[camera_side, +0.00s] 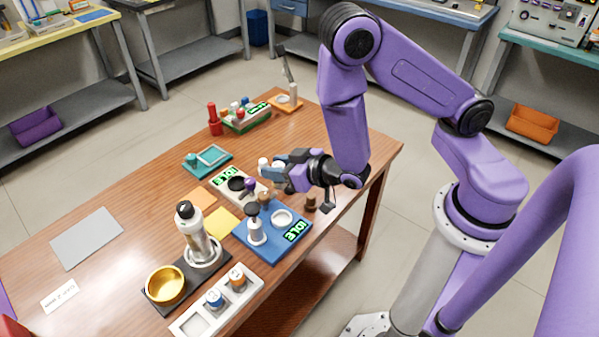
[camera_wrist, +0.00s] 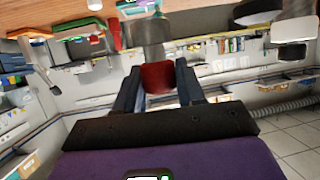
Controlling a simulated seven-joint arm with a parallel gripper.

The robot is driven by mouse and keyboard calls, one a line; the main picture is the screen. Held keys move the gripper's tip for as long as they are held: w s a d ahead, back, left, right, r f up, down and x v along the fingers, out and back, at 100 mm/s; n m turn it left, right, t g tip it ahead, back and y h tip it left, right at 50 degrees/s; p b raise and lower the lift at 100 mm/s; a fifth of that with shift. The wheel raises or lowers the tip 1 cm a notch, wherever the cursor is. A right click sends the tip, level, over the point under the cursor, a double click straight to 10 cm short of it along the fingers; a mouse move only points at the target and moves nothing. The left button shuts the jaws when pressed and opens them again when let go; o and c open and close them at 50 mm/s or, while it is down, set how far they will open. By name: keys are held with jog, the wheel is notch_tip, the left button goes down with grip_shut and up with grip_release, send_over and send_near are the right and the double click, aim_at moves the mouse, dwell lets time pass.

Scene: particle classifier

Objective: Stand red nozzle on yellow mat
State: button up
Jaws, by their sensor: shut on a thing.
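The red nozzle (camera_wrist: 157,77) is between the two fingers of my gripper (camera_wrist: 158,88) in the wrist view, with a grey cylindrical part at its far end. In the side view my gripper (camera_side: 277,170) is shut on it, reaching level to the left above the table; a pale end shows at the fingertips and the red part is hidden. The yellow mat (camera_side: 222,226) lies flat on the table, nearer the camera and to the left of my gripper. Its visible part is bare; the blue device beside it borders its right side.
A blue device (camera_side: 293,252) and a pale device (camera_side: 222,187) with a dark disc stand near the mat. An orange mat (camera_side: 199,200) lies behind it. The table's left part is mostly clear.

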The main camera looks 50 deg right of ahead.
jog(key=w+d+r+m+h, duration=0.1)
jog(key=w+d+r, duration=0.2)
jog(key=d+r, duration=0.15)
jog(key=w+d+r+h, duration=0.1)
jog(key=w+d+r, duration=0.2)
jog(key=d, duration=0.3)
jog(key=w+a+f+n+g+y, duration=0.2)
jog(key=w+a+n+y, duration=0.15)
jog(key=a, duration=0.65)
jog(key=w+a+f+n+g+y, duration=0.1)
jog(key=w+a+n+g+y, duration=0.25)
jog(key=a, duration=0.65)
jog(key=w+a+f+n+y, duration=0.2)
jog(key=w+a+n+y, duration=0.15)
jog(key=w+a, duration=0.45)
jog(key=s+a+f+n+g+y, duration=0.25)
jog(key=a+f+n+g, duration=0.2)
jog(key=a, duration=0.55)
jog(key=shift+y, duration=0.3)
jog(key=shift+w+d+f, duration=0.1)
jog(key=shift+w+f, duration=0.05)
jog(key=shift+f, duration=5.4)
jog(key=shift+f, duration=0.1)
jog(key=o, duration=1.1)
